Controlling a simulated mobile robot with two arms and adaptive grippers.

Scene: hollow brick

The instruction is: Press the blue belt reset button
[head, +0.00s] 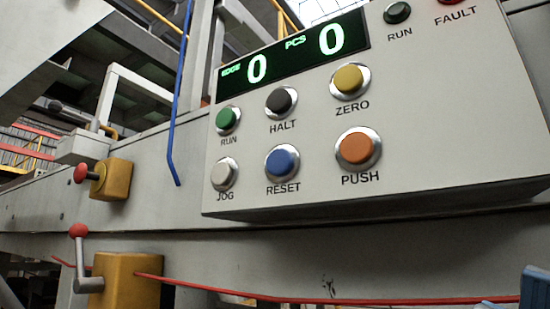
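The blue button (282,162), labelled RESET, sits in a silver ring in the lower row of the grey control panel (440,125). It is between the white JOG button (222,173) and the orange PUSH button (356,147). The black HALT button (280,102) is above it. Nothing covers the blue button. Neither of my grippers can be made out in the head view.
The panel also has a green RUN button (226,118), a yellow ZERO button (348,79) and a display (296,53) reading 0 and 0. Yellow boxes with red-knobbed levers (124,280) stand at left. A red cord (350,300) runs below the panel.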

